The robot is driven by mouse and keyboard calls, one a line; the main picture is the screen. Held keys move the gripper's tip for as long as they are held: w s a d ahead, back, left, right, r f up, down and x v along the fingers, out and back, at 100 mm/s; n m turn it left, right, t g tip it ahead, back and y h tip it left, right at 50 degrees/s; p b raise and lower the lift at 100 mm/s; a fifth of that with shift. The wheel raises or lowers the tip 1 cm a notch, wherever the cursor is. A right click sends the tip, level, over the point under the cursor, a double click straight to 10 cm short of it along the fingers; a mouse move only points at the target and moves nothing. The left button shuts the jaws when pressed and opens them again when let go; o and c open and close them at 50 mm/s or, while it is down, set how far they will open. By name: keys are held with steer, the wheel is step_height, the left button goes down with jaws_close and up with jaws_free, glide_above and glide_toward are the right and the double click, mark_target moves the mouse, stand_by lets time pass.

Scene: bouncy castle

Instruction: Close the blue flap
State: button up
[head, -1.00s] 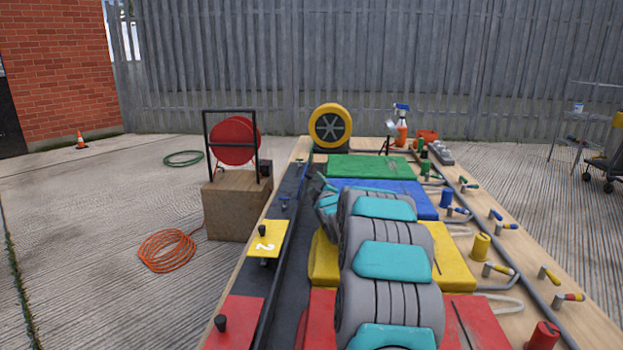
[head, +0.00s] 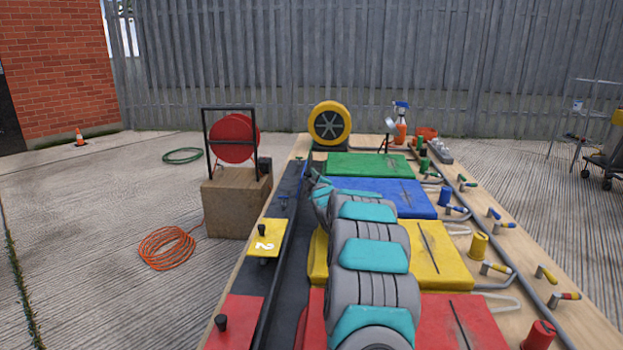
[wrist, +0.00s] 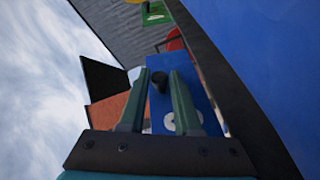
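The blue flap (wrist: 160,113) shows in the wrist view as a blue panel with a white marking and a dark knob (wrist: 158,81). In the head view only a small blue part of it (head: 284,201) seems to show, beyond the yellow flap. My gripper (wrist: 159,74) is open, with one finger on each side of the knob in the wrist view. I cannot tell whether a finger touches the knob. In the head view my gripper is near the dark channel beside the blue pad (head: 400,196), and its fingers are mostly hidden.
A yellow flap (head: 268,236) marked 2 and a red flap (head: 236,318) lie along the table's left side, each with a dark knob. Red, yellow and green (head: 370,165) pads line the middle. Pipes and valves (head: 495,268) run along the right.

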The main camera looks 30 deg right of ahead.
jaws_close()
stand_by(1.0)
